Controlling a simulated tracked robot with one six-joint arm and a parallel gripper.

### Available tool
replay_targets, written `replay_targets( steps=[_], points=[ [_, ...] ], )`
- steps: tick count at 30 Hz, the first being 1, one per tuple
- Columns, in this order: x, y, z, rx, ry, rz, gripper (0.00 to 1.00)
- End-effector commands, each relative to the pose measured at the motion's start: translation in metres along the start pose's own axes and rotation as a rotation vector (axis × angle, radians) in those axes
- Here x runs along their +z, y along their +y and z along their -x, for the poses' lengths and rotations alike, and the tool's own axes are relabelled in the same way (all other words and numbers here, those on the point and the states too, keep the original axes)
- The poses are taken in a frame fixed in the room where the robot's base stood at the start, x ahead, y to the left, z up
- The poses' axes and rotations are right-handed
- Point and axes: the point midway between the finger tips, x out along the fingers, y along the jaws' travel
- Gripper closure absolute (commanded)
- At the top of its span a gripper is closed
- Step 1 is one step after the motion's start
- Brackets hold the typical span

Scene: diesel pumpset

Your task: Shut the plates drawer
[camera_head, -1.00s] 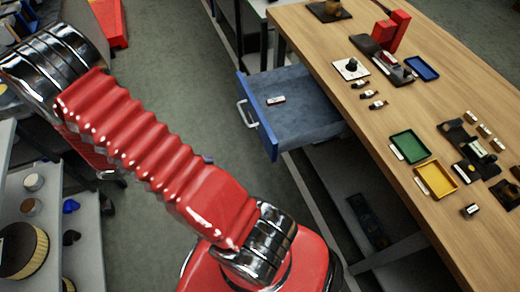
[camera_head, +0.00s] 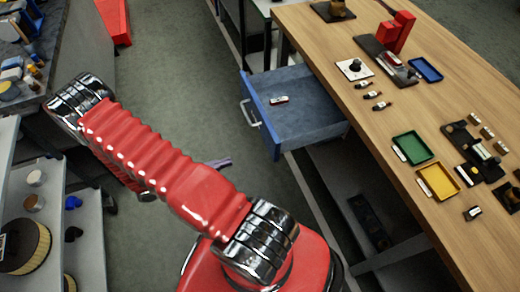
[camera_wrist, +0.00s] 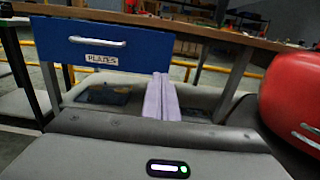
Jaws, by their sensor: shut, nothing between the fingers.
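The plates drawer (camera_head: 300,125) is blue and stands pulled out from under the wooden bench, with its inside showing in the head view. Its blue front (camera_wrist: 140,48) faces me in the wrist view, with a PLATES label (camera_wrist: 100,60) and a silver bar handle (camera_wrist: 97,41). My gripper (camera_wrist: 161,76) shows as two lavender fingers shut together and empty. In the wrist view the fingertips overlap the lower right part of the drawer front; I cannot tell if they touch it. In the head view only the lavender fingers (camera_head: 220,163) show past my red arm, left of the drawer and apart from it.
A small labelled piece (camera_head: 279,100) lies inside the drawer. The wooden bench (camera_head: 350,125) carries a green tray (camera_head: 412,148), a yellow tray (camera_head: 438,181), a blue tray (camera_head: 426,69) and small parts. Grey shelves (camera_head: 90,240) stand at left. The floor left of the drawer is clear.

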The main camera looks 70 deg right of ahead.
Motion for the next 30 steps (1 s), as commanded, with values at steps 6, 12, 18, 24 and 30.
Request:
replay_targets(
  steps=[6, 12, 18, 24, 30],
  points=[
    [0.000, 0.000, -0.010, -0.002, -0.001, 0.001, 1.00],
    [0.001, -0.001, -0.035, -0.004, -0.001, 0.001, 1.00],
    [0.000, -0.001, -0.064, -0.005, 0.000, 0.001, 1.00],
    [0.001, -0.001, -0.090, -0.005, -0.001, 0.000, 1.00],
    [0.000, -0.001, -0.115, -0.005, 0.000, 0.001, 1.00]
  ],
)
